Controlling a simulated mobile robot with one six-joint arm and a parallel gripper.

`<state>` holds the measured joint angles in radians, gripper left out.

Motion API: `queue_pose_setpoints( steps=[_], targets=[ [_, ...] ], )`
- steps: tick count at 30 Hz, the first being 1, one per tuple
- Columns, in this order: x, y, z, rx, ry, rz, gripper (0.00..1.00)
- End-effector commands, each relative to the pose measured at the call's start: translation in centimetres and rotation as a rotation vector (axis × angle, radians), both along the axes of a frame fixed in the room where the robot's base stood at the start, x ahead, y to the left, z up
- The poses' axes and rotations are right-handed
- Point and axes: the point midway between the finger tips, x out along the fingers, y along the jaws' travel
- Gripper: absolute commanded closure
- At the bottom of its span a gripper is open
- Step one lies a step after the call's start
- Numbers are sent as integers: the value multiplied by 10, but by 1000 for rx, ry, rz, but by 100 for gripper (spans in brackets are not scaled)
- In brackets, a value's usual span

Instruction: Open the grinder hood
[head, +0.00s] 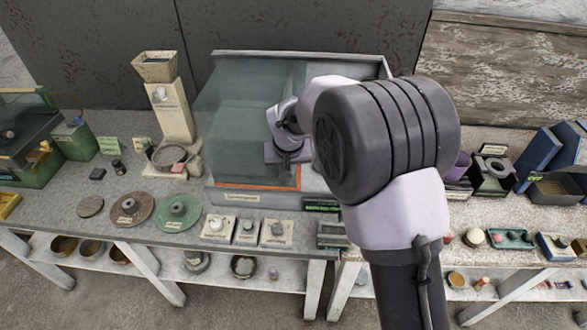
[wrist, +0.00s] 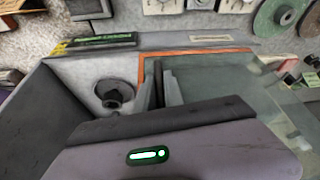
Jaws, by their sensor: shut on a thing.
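The grinder hood (head: 235,130) is a pale housing with a greenish see-through pane, edged in orange along its bottom. The pane stands over the left part of the housing, and its left side reaches past the housing's left end. My gripper (head: 284,173) is at the pane's right edge. In the wrist view my gripper (wrist: 164,84) is shut on the hood beside the upright orange edge (wrist: 142,72); the exact contact is partly hidden by the gripper body. Left of the fingers there, the housing is uncovered, and a dark round knob-like part (wrist: 112,92) shows inside.
A pale column with a hopper (head: 168,105) stands left of the hood. Grinding discs (head: 132,208) and small labelled blocks (head: 248,230) lie along the bench front. Dark boxes (head: 492,172) stand to the right. My arm hides the hood's right part in the head view.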

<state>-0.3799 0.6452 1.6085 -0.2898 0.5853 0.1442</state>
Motion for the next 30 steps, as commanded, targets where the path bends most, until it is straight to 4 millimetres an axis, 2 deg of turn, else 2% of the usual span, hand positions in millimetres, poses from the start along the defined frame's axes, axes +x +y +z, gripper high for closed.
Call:
queue_pose_setpoints(
  steps=[7,8,10,11,20,23,30],
  targets=[
    [0,0,0,0,-1,0,100],
    [0,0,1,0,-1,0,82],
    [0,0,0,0,-1,0,68],
    [0,0,0,0,-1,0,66],
    [0,0,2,0,-1,0,66],
    [-4,-1,12,0,-1,0,66],
    [-28,-6,74,1,-4,1,66]
  ],
)
